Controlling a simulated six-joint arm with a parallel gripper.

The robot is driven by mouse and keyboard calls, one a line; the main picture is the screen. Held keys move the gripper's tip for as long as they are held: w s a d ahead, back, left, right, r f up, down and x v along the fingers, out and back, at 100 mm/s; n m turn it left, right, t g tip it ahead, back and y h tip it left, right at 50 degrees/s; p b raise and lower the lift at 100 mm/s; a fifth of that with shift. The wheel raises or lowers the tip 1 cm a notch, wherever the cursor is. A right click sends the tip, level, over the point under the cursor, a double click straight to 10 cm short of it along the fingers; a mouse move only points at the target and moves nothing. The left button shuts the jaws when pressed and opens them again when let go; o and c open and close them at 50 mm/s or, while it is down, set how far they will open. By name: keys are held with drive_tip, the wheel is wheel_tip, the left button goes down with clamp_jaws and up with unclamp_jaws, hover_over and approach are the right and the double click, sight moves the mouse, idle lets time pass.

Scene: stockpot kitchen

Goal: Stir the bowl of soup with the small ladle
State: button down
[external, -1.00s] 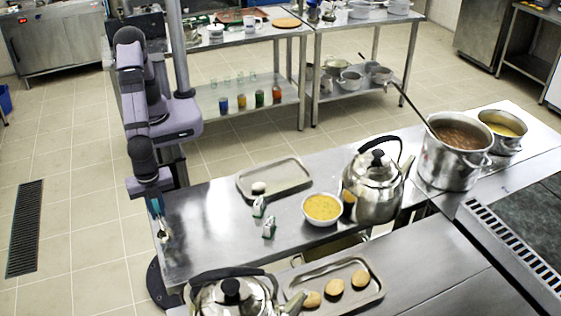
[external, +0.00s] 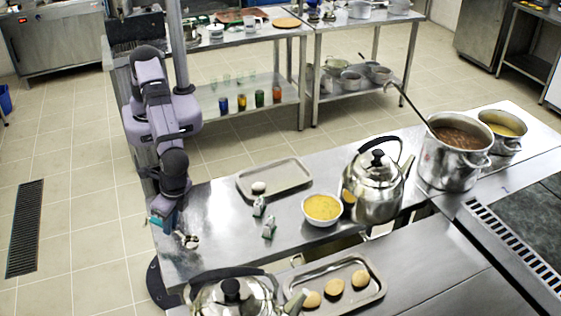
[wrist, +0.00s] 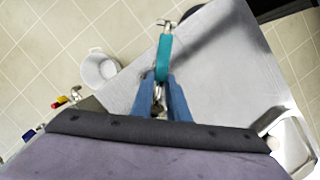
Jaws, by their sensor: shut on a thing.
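The bowl of soup (external: 322,208) is a white bowl of yellow-orange soup on the steel table, right of my gripper. My gripper (external: 176,226) is low over the table's left end, well apart from the bowl. In the wrist view its blue fingers (wrist: 160,82) are shut on the teal handle of the small ladle (wrist: 164,58). A thin metal end shows beyond the teal part, and some metal shows between the fingers. In the external view the teal handle (external: 156,222) sticks out left of my gripper. The ladle's scoop is hard to make out.
Two small green-and-white items (external: 268,229) stand left of the bowl. A large kettle (external: 375,190) stands just right of the bowl; a stockpot (external: 447,165) is farther right. Another kettle (external: 233,295) is in front.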

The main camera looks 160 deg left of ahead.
drive_tip(key=w+a+r+n+t+h+p, duration=0.1)
drive_tip(key=w+a+r+n+t, duration=0.1)
drive_tip(key=w+a+n, duration=0.35)
drive_tip(key=w+a+r+n+t+p, duration=0.1)
drive_tip(key=w+a+n+t, duration=0.15)
drive_tip(key=a+n, duration=0.5)
drive_tip(key=w+a+r+n+t+h+p, duration=0.1)
drive_tip(key=w+a+r+n+t+p, duration=0.2)
drive_tip(key=a+n, duration=0.4)
drive_tip(key=s+a+r+n+t+y, duration=0.1)
drive_tip(key=a+n+y, duration=0.4)
drive_tip(key=a, duration=0.8)
drive_tip(key=s+a+r+n+t+y+p, duration=0.1)
drive_tip(key=a+r+n+y, duration=0.2)
drive_tip(key=a+n, duration=0.6)
drive_tip(key=a+y, duration=0.1)
drive_tip(key=a, duration=0.3)
drive_tip(key=shift+s+a+y, duration=0.3)
drive_tip(key=shift+s+y, duration=0.1)
drive_tip(key=shift+f, duration=0.15)
wheel_tip(320, 180, down, 8)
drive_tip(key=b, duration=0.8)
drive_tip(key=shift+d, duration=0.15)
